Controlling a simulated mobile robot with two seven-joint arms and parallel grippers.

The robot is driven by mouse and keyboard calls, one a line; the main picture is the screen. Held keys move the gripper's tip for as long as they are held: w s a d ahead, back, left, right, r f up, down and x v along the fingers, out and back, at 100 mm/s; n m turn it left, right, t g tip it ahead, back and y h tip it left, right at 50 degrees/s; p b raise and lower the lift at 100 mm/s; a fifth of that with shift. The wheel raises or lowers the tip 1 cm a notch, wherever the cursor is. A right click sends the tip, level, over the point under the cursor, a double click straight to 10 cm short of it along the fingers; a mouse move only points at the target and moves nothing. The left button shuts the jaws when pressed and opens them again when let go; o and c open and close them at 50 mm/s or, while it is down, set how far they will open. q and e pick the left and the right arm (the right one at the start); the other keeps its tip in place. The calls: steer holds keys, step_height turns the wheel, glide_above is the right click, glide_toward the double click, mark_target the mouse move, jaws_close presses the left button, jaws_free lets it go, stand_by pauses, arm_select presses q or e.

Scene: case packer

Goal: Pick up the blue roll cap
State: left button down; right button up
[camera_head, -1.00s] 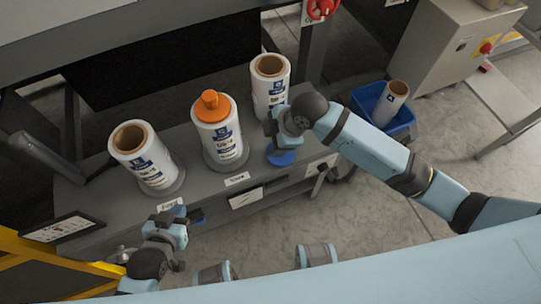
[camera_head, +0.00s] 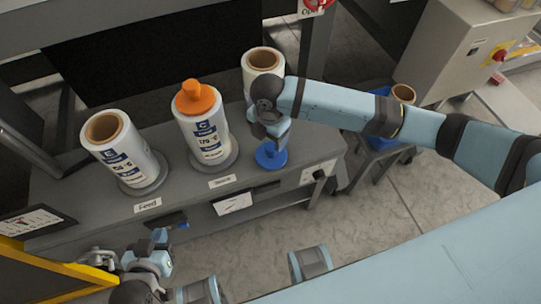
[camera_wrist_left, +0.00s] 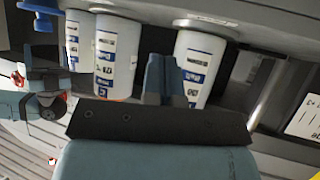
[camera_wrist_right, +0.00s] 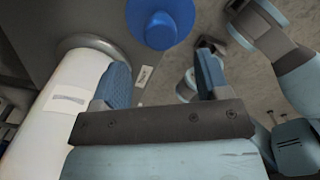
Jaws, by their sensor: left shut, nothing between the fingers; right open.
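The blue roll cap (camera_head: 271,155) lies on the grey bench, in front of the right white roll, with its knob upward. It also shows in the right wrist view (camera_wrist_right: 160,24), beyond the fingertips and between their lines. My right gripper (camera_head: 272,132) is open and empty, just above the cap and partly hidden by its own wrist. In the right wrist view its fingers (camera_wrist_right: 163,80) stand apart with nothing between them. My left gripper (camera_head: 160,240) is shut and empty in front of the bench, below the Feed label. In the left wrist view its fingers (camera_wrist_left: 162,75) are together.
Three white rolls stand on the bench (camera_head: 240,185): a left one (camera_head: 125,155), a middle one (camera_head: 205,135) with an orange cap (camera_head: 195,98), and a right one (camera_head: 263,62). A blue bin (camera_head: 380,142) with a roll stands right of the bench.

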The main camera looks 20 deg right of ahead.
mark_target(271, 147)
steer(key=shift+w+d+f+b, duration=0.1)
steer(key=shift+f+b, duration=0.15)
steer(key=shift+f, duration=0.95)
steer(key=shift+s+d+f+b, duration=0.1)
steer(key=shift+f+b, duration=0.15)
steer(key=shift+f, duration=0.9)
steer(key=shift+w+d+f+b, duration=0.1)
steer(key=shift+f+b, duration=0.15)
steer(key=shift+f, duration=0.95)
steer(key=shift+r, duration=0.1)
steer(key=c, duration=1.1)
